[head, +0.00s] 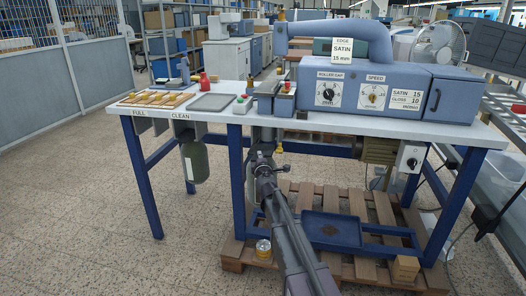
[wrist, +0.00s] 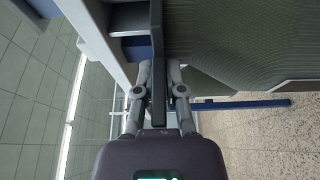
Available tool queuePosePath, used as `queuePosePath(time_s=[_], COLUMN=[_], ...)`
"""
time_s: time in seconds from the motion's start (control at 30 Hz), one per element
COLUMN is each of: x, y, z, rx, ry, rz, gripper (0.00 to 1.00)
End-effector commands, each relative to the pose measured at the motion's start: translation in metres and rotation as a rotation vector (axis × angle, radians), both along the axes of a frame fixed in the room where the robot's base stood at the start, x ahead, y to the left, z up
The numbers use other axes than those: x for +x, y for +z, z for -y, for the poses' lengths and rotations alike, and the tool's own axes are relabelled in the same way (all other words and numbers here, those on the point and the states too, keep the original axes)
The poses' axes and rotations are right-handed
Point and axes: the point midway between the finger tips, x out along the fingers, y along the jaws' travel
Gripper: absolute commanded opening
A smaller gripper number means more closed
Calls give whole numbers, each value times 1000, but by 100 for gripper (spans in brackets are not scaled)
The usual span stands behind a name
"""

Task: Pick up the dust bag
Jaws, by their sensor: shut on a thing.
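In the wrist view, my gripper (wrist: 158,95) has its two fingers closed on a narrow dark strip. The strip meets a large grey-green ribbed dust bag (wrist: 240,40) that fills the upper right. In the head view, my gripper (head: 264,160) is under the table's middle, below the blue machine's left end. What it holds there is mostly hidden by my arm. Another grey-green bag (head: 195,162) hangs under the table's left part, near the CLEAN label (head: 181,115).
The table (head: 222,117) stands on blue legs. The floor at the left is clear.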

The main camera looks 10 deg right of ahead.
Motion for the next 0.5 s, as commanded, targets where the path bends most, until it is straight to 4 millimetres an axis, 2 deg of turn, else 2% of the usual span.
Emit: queuePosePath(time_s=[0.03, 0.2, 0.5], x=[-15, -41, -62], y=[0, 0, 0], z=[-3, -12, -20], rx=[0, 0, 0], ry=[1, 0, -1], rz=[0, 0, 0], gripper=[0, 0, 0])
